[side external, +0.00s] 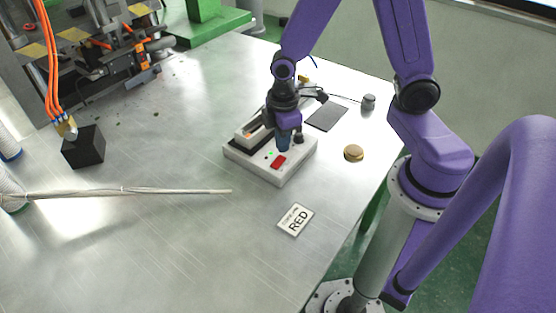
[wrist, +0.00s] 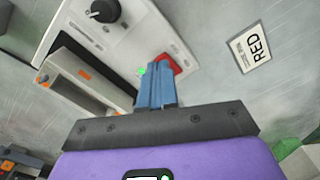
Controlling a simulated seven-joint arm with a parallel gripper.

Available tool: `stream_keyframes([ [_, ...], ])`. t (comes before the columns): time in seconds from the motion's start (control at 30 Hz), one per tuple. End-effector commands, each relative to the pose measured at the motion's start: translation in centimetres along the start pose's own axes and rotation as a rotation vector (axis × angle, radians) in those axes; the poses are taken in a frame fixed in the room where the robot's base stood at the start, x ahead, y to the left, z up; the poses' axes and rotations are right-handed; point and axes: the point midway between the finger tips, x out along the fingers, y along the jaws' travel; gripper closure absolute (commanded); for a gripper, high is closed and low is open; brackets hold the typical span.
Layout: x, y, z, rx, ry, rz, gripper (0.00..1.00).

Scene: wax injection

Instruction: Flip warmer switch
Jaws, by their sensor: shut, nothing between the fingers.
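The warmer (side external: 262,172) is a white box on the metal table, with a red switch (side external: 279,161) near its front right side. A green light shows beside the switch in the side view. In the wrist view the red switch (wrist: 165,65) is partly hidden behind the blue fingertips, and the warmer (wrist: 122,50) fills the upper left with a black knob (wrist: 103,10) and a slotted tray. My gripper (side external: 283,143) is shut and empty, pointing down over the warmer close to the switch. Its closed fingers also show in the wrist view (wrist: 156,80). I cannot tell whether they touch the switch.
A card reading RED (side external: 295,219) lies in front of the warmer. A dark flat pad (side external: 327,117), a round brass piece (side external: 353,153) and a small grey cylinder (side external: 368,102) lie to the right. A black block (side external: 83,147) and a bundle of rods (side external: 130,191) are at left.

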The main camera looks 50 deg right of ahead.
Motion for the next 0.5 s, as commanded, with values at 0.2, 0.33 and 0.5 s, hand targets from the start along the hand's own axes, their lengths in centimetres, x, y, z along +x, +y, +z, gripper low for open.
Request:
stream_keyframes([
  [0.2, 0.05, 0.00, 0.00, 0.000, 0.000, 0.000, 1.00],
  [0.33, 0.22, 0.00, 0.01, 0.000, -0.001, 0.000, 1.00],
  [0.5, 0.45, -0.01, 0.01, 0.000, -0.001, -0.001, 1.00],
])
